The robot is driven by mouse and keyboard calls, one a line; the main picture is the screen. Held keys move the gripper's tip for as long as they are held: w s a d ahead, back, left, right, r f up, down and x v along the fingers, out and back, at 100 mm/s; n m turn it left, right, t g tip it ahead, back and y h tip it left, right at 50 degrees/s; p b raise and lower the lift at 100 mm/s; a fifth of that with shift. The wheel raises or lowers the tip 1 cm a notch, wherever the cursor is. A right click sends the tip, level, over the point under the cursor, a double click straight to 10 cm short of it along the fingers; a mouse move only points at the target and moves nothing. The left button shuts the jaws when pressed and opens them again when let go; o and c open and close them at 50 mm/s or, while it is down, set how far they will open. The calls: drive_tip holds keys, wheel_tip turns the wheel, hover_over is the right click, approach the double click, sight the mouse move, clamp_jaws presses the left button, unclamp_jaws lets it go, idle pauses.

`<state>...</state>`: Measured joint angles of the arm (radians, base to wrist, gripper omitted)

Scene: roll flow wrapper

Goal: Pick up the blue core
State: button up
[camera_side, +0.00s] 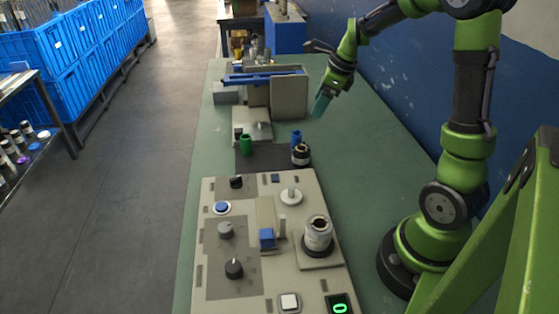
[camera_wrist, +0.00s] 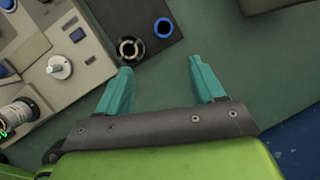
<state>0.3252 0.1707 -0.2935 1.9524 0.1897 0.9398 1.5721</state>
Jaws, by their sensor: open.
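The blue core (camera_side: 296,138) is a small upright tube on a dark mat, in the middle of the side view. The wrist view shows it from above as a blue ring (camera_wrist: 163,27) with a dark hole, ahead of the fingertips and between their lines. My gripper (camera_wrist: 160,68) has teal fingers spread apart with nothing between them. In the side view my gripper (camera_side: 321,104) hangs above the green table, behind and to the right of the core, apart from it.
A black-and-white roll (camera_side: 301,155) stands close beside the core, also in the wrist view (camera_wrist: 130,48). A green core (camera_side: 246,145) stands on the dark mat (camera_side: 270,158) to the left. A control panel (camera_side: 212,285) with knobs lies in front. The green table (camera_side: 375,150) is clear at right.

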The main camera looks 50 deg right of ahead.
drive_tip(key=m, duration=0.3)
approach(296, 135)
drive_tip(key=x, duration=0.6)
drive_tip(key=shift+s+a, duration=0.1)
drive_tip(key=shift+s, duration=0.25)
drive_tip(key=shift+w+x, duration=0.2)
drive_tip(key=shift+x, duration=1.2)
drive_tip(key=shift+w+x, duration=0.15)
drive_tip(key=shift+x, duration=1.25)
drive_tip(key=shift+r, duration=0.2)
drive_tip(key=shift+c, duration=0.3)
drive_tip(key=c, duration=1)
